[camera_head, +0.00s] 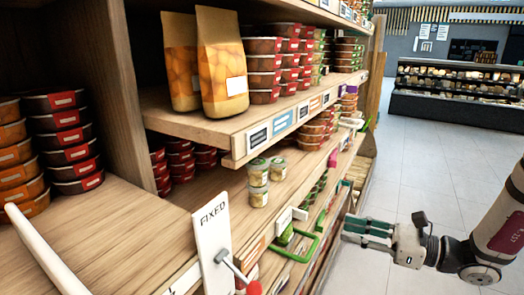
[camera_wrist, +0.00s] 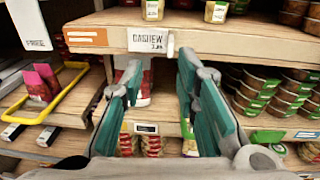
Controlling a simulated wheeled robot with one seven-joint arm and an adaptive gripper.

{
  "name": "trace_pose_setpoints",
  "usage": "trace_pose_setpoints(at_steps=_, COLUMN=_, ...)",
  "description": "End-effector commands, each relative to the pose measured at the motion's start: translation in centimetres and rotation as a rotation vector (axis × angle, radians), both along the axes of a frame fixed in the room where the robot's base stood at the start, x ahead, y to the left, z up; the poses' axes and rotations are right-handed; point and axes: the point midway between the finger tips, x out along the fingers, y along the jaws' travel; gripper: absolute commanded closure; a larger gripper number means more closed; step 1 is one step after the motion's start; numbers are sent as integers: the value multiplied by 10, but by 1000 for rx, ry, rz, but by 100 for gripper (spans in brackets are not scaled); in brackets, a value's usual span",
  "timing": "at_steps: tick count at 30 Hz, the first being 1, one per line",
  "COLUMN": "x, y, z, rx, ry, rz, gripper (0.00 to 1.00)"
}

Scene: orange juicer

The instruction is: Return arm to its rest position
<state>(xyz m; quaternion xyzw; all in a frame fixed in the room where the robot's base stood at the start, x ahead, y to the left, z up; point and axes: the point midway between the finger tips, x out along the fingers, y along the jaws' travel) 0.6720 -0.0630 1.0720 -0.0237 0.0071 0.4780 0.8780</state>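My gripper (camera_head: 355,231) is at the right in the camera_head view, in front of the shelf edges, with its teal fingers pointing left. My arm (camera_head: 500,225) comes in from the right edge, over the aisle floor. In the wrist view, the two teal fingers of my gripper (camera_wrist: 160,75) stand apart with nothing held between them. A shelf edge with a "CASHEW" label (camera_wrist: 151,41) is in front of the fingers. A white and red bag (camera_wrist: 143,90) shows through the gap, further back on a lower shelf.
A white "FIXED" sign (camera_head: 213,240) and a red-knobbed lever (camera_head: 253,287) stand at the shelf front. Small jars (camera_head: 258,183) sit on the middle shelf. A green frame (camera_head: 300,246) juts out left of my gripper. The tiled floor (camera_head: 410,160) is clear.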

Motion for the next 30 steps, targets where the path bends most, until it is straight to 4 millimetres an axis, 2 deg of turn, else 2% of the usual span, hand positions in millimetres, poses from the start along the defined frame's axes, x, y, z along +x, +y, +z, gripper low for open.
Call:
trace_pose_setpoints(at_steps=6, x=-42, y=65, z=28, rx=-291, ry=-88, rz=304, gripper=72)
trace_pose_setpoints(at_steps=9, x=-68, y=87, z=35, rx=-443, ry=-141, rz=450, gripper=72)
trace_pose_setpoints(at_steps=13, x=-101, y=105, z=41, rx=-644, ry=-223, rz=626, gripper=72)
trace_pose_setpoints(at_steps=20, x=-152, y=111, z=50, rx=-1009, ry=-404, rz=902, gripper=72)
trace_pose_setpoints(at_steps=24, x=-175, y=104, z=57, rx=-1236, ry=-537, rz=1043, gripper=72)
trace_pose_setpoints(at_steps=30, x=-194, y=85, z=75, rx=-1565, ry=-751, rz=1199, gripper=72)
